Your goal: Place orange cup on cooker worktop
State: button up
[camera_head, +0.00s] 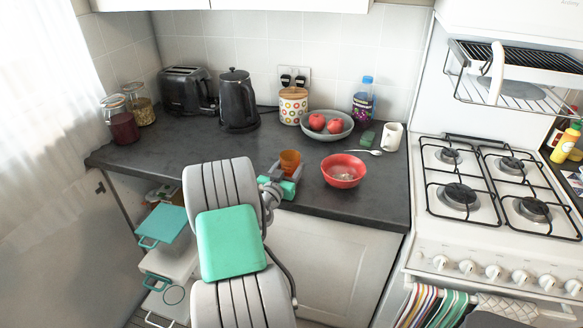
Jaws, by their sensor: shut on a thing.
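The orange cup (290,160) is upright at the front middle of the dark worktop (170,150). My gripper (286,174) is shut on the cup, with its fingers around the lower part. The gripper hides the cup's base, so I cannot tell whether it touches the worktop. The white cooker (425,228) with several gas burners stands to the right of the worktop.
A red bowl (343,171) is just right of the cup. A fruit bowl (327,126), a white mug (392,137) and a spoon (364,152) are behind and right. A kettle (237,100) and toaster (187,90) stand at the back left. The worktop's left front is clear.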

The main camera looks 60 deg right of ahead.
jog(key=shift+f+b, duration=0.3)
jog(key=shift+b, duration=0.1)
jog(key=o, duration=1.5)
jog(key=shift+r, duration=0.15)
jog(key=shift+r+p, duration=0.4)
jog(key=shift+p, duration=0.25)
jog(key=a+b, duration=0.1)
jog(key=a, duration=0.2)
jog(key=a+b, duration=0.1)
jog(key=a, duration=0.3)
jog(key=a+b, duration=0.1)
jog(key=a, duration=0.3)
jog(key=shift+s+a, duration=0.15)
jog(key=shift+s, duration=0.25)
jog(key=shift+s+a, duration=0.1)
jog(key=shift+a, duration=0.25)
